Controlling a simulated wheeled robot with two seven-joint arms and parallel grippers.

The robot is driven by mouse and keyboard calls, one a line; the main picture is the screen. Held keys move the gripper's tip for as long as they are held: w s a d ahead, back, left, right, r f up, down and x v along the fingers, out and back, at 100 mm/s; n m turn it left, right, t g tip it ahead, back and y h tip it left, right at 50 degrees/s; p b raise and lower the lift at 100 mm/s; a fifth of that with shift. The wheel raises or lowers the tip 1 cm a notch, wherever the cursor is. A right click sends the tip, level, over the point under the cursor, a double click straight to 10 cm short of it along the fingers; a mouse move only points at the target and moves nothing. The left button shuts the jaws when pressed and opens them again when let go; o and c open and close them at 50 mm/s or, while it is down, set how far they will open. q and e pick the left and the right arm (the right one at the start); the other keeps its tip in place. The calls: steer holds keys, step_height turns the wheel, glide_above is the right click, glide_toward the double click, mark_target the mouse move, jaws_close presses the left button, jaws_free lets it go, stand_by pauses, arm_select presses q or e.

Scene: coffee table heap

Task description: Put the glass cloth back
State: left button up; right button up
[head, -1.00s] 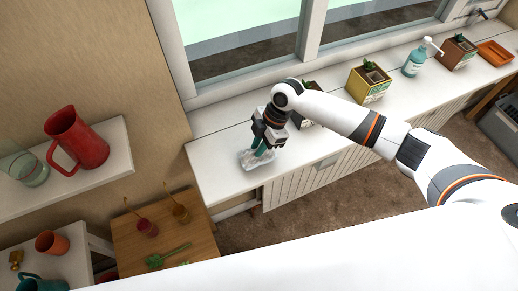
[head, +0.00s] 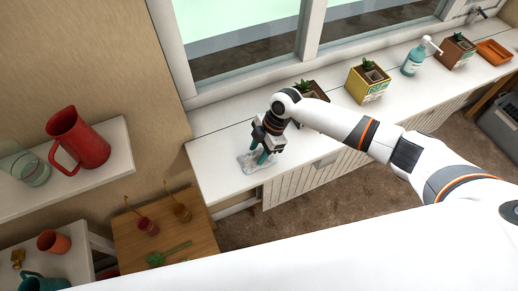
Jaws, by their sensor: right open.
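The glass cloth (head: 248,162), a crumpled pale grey cloth, lies on the white window sill (head: 215,160) near its left end. My right gripper (head: 262,157) is just above the cloth's right side, pointing down, with its teal fingers apart. Whether the fingertips touch the cloth I cannot tell. My left gripper is not in the picture.
Along the sill stand a dark planter (head: 316,90), a yellow planter (head: 368,82), a teal soap bottle (head: 414,60), a brown planter (head: 456,52) and an orange tray (head: 495,50). A red jug (head: 82,140) stands on the left shelf. A wooden table (head: 180,232) is below.

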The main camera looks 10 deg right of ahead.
steer(key=shift+d+r, duration=0.15)
steer(key=shift+r, duration=0.15)
steer(key=b+v, duration=0.3)
steer(key=v, duration=0.8)
steer(key=shift+r, duration=0.2)
